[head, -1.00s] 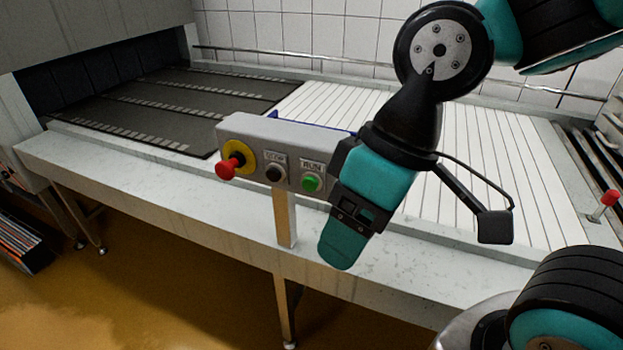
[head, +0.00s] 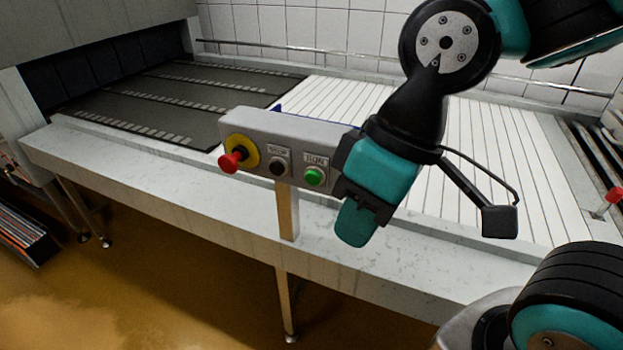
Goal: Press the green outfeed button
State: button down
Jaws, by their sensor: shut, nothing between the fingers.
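The green button (head: 315,177) sits at the right end of a grey control box (head: 297,131), under a label reading RUN. My gripper (head: 355,226) is shut and empty, just right of and below the green button in the picture. It covers the right end of the box. A gap shows between the gripper and the green button in the picture; I cannot tell the depth between them. A black button (head: 279,168) labelled STOP is left of the green one. A red mushroom button (head: 231,161) on a yellow disc is at the box's left end.
A red-knobbed lever (head: 611,197) is at right.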

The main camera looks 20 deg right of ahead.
aim_at(313, 178)
jog(key=z, duration=1.35)
jog(key=k, duration=1)
jog(key=u, duration=1.05)
